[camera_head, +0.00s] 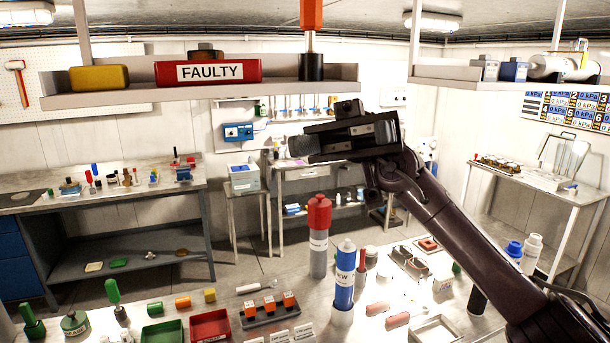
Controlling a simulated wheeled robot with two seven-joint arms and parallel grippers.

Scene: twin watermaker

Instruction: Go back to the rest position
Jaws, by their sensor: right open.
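My right arm comes in from the lower right. My right gripper (325,139) is raised in mid-air near the middle of the view, above the front bench and turned to the left. Its jaws are open and I see nothing held in them. It is apart from the bench and from the shelves above. My left gripper is not in view.
The front bench (262,290) carries a red-capped grey cylinder (319,236), a blue cylinder (345,275), a red tray (210,326) and a green tray (162,332). A shelf with a red FAULTY box (208,71) hangs at upper left. Another shelf (500,84) hangs at upper right.

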